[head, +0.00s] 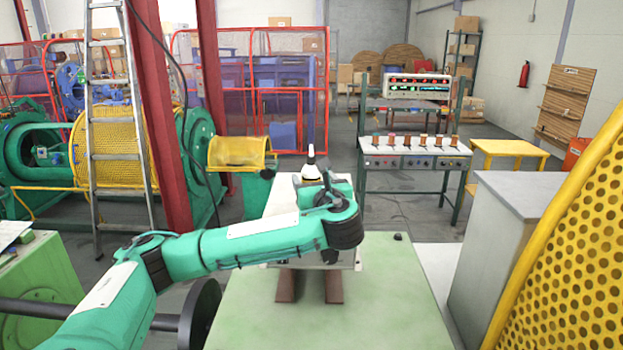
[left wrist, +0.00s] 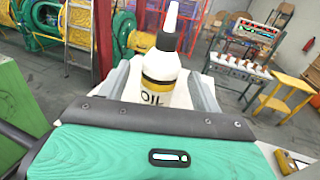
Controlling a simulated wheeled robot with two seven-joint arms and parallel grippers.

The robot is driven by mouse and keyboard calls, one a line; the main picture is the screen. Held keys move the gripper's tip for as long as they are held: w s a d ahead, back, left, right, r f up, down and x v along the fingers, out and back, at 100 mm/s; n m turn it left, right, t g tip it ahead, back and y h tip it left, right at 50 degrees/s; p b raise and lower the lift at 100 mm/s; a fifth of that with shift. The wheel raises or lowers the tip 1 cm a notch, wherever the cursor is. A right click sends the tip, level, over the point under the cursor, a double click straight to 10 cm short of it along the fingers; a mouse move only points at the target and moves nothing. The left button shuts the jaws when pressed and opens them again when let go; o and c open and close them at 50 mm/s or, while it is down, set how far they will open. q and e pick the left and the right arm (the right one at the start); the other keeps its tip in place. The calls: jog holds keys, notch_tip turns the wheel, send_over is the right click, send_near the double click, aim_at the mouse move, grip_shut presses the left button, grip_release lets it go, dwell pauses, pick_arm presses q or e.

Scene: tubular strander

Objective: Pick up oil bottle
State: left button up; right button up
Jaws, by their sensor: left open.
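The oil bottle (head: 311,166) stands upright on a pale surface beyond my left wrist in the head view. It is white with a black collar and white spout, and its lower part is hidden by my arm. In the left wrist view the bottle (left wrist: 161,78) shows its yellow band and "OIL" label. My left gripper (left wrist: 163,72) is open, with one grey finger on each side of the bottle. Gaps seem to show beside it, but I cannot tell whether either finger touches it. My right gripper is in neither view.
A green tabletop (head: 330,318) lies in front, mostly bare, with a small dark object (head: 398,237) near its far edge. A grey cabinet (head: 500,240) and yellow perforated guard (head: 575,250) stand at right. A ladder (head: 120,157) and red post (head: 162,130) stand at left.

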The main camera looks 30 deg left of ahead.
aim_at(313, 177)
pick_arm(q)
jog(key=x, duration=0.1)
jog(key=p+x, duration=0.2)
jog(key=shift+w+a+r, duration=0.1)
jog(key=shift+a+r, duration=0.05)
jog(key=shift+r, duration=0.15)
jog(key=shift+w+a+f+p, duration=0.25)
jog(key=shift+w+a+p, duration=0.1)
jog(key=shift+w+a, duration=0.1)
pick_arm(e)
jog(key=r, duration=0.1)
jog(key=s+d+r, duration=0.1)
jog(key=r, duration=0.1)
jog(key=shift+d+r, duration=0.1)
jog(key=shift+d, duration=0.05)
pick_arm(q)
jog(key=shift+c, duration=0.3)
jog(key=c, duration=1.1)
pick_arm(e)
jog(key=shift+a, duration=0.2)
